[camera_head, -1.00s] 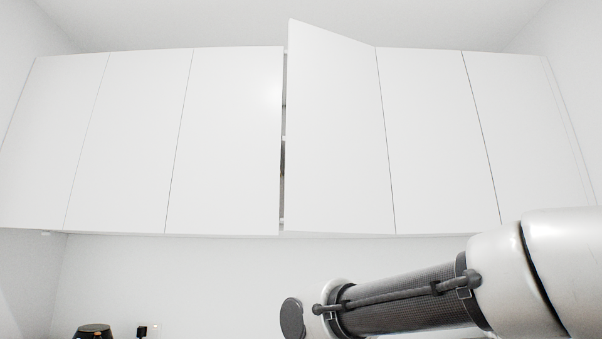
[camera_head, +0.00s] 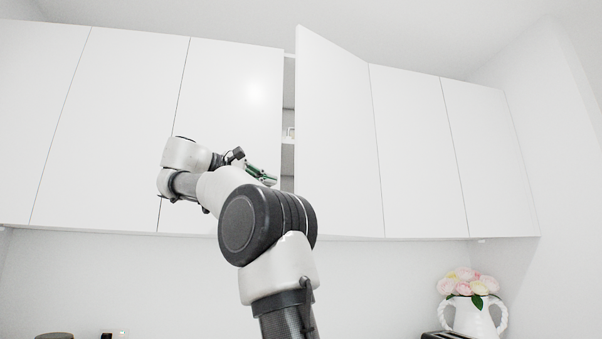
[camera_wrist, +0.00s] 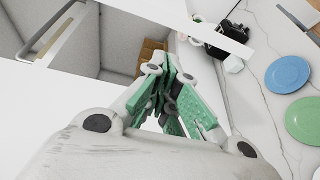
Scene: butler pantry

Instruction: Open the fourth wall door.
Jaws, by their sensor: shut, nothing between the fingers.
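The fourth wall door (camera_head: 338,135) is a plain white panel in the upper cabinet row. It stands partly open in the head view, with its free left edge swung out and its right side at the hinge. My gripper (camera_head: 270,180), with green fingers, is in front of the third door (camera_head: 230,90), just left of the gap. The wrist view shows my gripper (camera_wrist: 168,75) shut and empty, by the open cabinet interior (camera_wrist: 115,50). I cannot tell whether it touches the door.
The other wall doors are shut. A white vase of pink flowers (camera_head: 474,312) stands low at the right. In the wrist view, a blue plate (camera_wrist: 287,74), a green plate (camera_wrist: 304,121) and a black appliance (camera_wrist: 222,38) are on the marble counter.

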